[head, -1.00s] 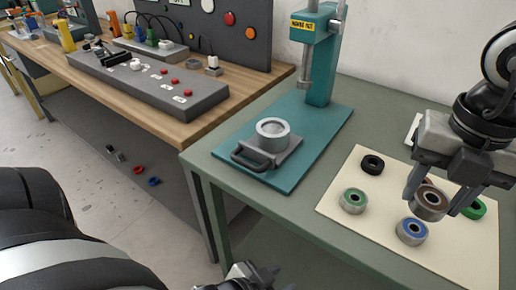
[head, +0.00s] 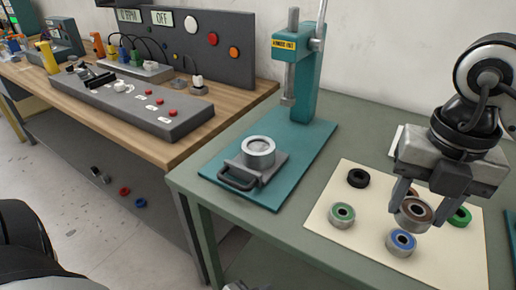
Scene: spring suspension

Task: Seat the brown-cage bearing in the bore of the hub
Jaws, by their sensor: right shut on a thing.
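The brown-cage bearing (head: 413,215) is held between the fingers of my right gripper (head: 412,205), over the cream mat at the right of the head view. The gripper is shut on it. The hub (head: 259,152) is a light grey cylinder with a round bore facing up. It sits on a grey sliding plate with a handle (head: 238,177), on the teal base of the press (head: 305,75), to the left of the gripper. The bearing is well apart from the hub. My left gripper is not clearly visible.
The cream mat (head: 345,255) also bears a green-cage bearing (head: 342,215), a blue-cage bearing (head: 401,242), a black ring (head: 358,178) and a green part (head: 460,217). The press ram hangs behind the hub. A wooden bench with a control box (head: 140,100) stands at left.

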